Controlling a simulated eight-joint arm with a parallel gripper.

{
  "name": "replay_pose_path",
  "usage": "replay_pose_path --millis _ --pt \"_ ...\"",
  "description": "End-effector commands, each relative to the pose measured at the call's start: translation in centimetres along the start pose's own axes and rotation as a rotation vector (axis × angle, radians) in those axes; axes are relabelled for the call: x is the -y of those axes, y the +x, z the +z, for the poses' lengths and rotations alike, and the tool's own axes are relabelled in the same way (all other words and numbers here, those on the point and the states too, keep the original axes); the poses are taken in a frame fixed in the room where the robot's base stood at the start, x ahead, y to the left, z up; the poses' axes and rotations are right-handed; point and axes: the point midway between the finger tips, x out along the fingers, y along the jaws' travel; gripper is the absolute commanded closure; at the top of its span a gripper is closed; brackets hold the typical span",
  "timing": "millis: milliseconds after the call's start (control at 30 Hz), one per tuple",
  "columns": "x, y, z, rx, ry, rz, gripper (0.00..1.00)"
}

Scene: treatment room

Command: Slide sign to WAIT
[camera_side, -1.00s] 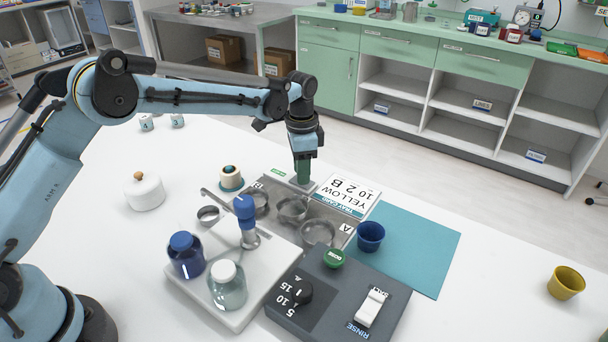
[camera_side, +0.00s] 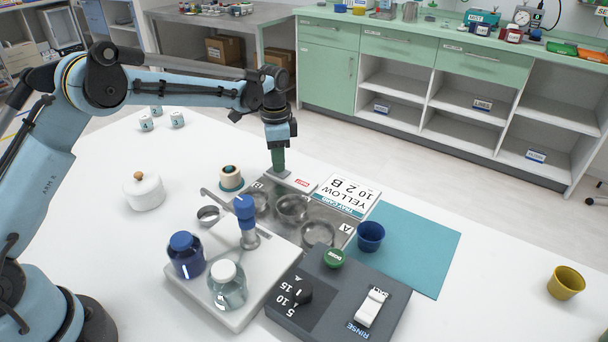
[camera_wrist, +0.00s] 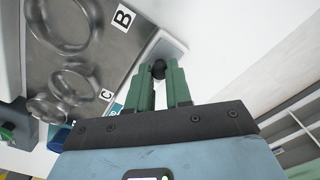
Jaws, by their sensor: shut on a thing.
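The slide sign (camera_side: 303,184) sits at the back edge of the metal tray. Its red panel, with small lettering that looks like WAIT, shows to the right of my gripper. My gripper (camera_side: 278,172) points straight down at the sign's left part. In the wrist view, the green fingers of my gripper (camera_wrist: 160,85) are shut on the sign's small black knob (camera_wrist: 158,69). The fingers and slider cover the sign's left part, and no green panel shows.
The metal tray (camera_side: 268,218) holds several round steel bowls beside the sign. A ringed stand (camera_side: 230,178) is to the left.

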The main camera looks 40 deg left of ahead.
Motion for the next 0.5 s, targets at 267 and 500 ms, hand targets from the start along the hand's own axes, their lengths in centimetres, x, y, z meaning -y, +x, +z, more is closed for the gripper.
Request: replay_pose_path --millis 267,500 --pt "-0.05 -0.08 -0.06 0.0 0.002 0.0 0.75" --pt "-0.06 -0.04 -0.07 0.0 0.001 0.0 0.55"
